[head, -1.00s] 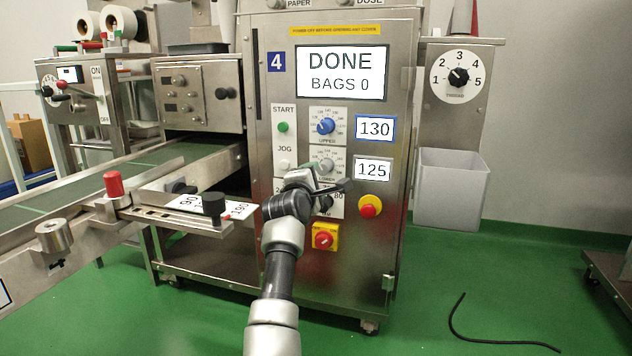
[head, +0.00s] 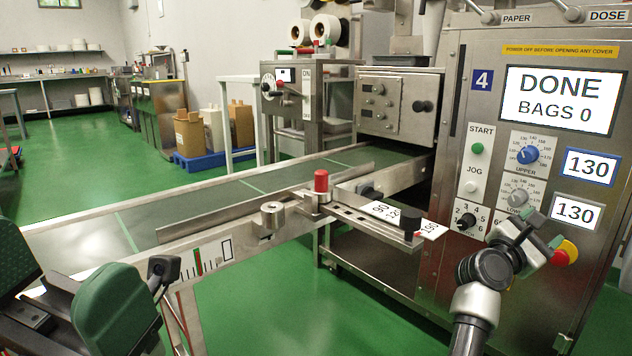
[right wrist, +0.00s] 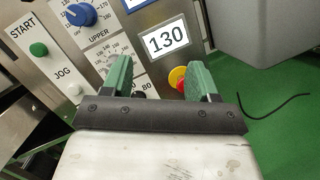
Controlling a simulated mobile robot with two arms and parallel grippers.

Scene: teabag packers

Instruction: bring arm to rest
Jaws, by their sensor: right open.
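My right gripper (head: 545,226) is in front of the lower right of the packer's control panel, seen from behind. In the right wrist view its two green fingers (right wrist: 161,78) stand apart with nothing between them. The grey lower dial (head: 517,197) is partly behind it, and the readout beside it (head: 576,211) shows 130. Green pads on dark parts (head: 115,308), seemingly my left gripper, show cut off at the lower left, and their opening is unclear.
The red and yellow stop button (head: 567,251) is close to the right gripper. A conveyor (head: 200,205) with a red-capped post (head: 320,182) runs across the middle. A grey bin (right wrist: 265,35) hangs to the right. Green floor (head: 270,290) is open below the conveyor.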

